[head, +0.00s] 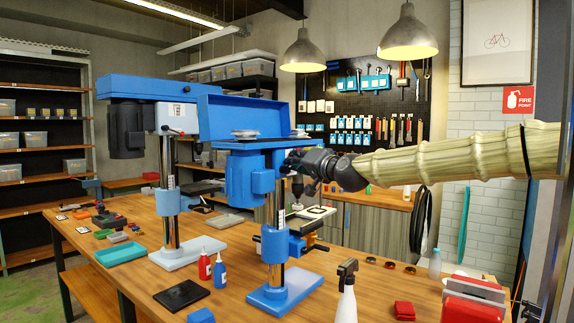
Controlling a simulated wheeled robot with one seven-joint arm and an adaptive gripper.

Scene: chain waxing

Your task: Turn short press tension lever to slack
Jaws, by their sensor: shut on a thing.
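The short press (236,180) is the nearer blue drill press, with its belt cover (252,117) raised and the pulleys (245,134) showing. Its blue base (286,291) stands on the wooden bench. My gripper (292,162) reaches in from the right and touches the right side of the press head, just below the pulleys. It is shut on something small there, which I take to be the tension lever. The gripper hides the lever, so its angle cannot be seen. The taller press (175,118) stands behind to the left with its cover closed.
On the bench (230,305) are red and blue bottles (205,266), a black pad (180,295), a teal tray (121,254) and a spray bottle (346,295). A red box (473,300) sits at the front right.

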